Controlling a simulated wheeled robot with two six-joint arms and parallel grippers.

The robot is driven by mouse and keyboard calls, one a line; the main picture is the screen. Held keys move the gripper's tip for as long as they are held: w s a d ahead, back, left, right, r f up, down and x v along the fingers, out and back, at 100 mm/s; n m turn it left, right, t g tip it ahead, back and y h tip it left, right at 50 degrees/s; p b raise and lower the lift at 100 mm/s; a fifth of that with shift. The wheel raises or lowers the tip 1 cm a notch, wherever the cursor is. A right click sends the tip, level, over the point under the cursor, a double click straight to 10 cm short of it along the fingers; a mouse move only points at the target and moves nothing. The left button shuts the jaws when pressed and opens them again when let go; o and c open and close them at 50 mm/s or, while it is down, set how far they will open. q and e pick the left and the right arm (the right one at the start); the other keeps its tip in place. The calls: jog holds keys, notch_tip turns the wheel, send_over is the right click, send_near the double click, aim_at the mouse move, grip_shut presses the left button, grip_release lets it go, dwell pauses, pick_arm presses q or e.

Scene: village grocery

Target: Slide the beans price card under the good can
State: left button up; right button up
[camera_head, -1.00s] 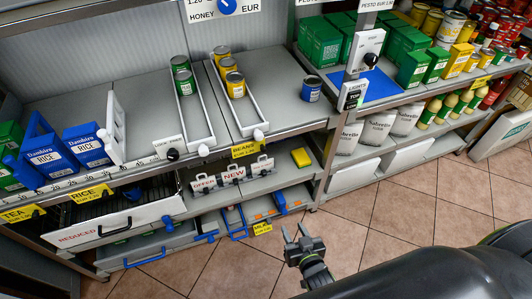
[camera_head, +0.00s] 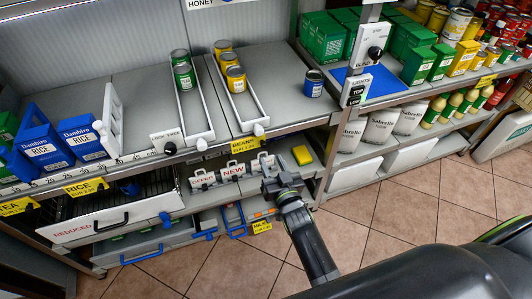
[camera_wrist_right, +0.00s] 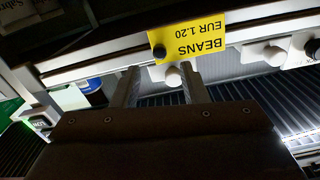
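The yellow beans price card (camera_head: 245,144) hangs on the shelf's front rail below the right white tray. In the right wrist view the beans card (camera_wrist_right: 187,38) appears upside down, reading EUR 1.20, beyond the fingertips. My right gripper (camera_head: 280,182) is in front of and below the card in the head view. Its fingers (camera_wrist_right: 162,78) are apart with nothing between them. Yellow cans (camera_head: 235,79) stand in the right tray, green cans (camera_head: 183,75) in the left tray. A blue can (camera_head: 313,84) stands alone to the right. I cannot tell which can is the good one. My left gripper is not in view.
White knobs (camera_head: 259,130) stick out at the tray fronts. OFFER and NEW clips (camera_head: 232,171) and a yellow block (camera_head: 302,155) sit on the lower shelf. Rice boxes (camera_head: 44,148) stand at the left. The tiled floor (camera_head: 365,220) is open.

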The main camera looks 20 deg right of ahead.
aim_at(265, 147)
jog(key=shift+w+a+b, duration=0.1)
jog(key=shift+w+b, duration=1.65)
jog(key=shift+w, duration=1.2)
grip_shut()
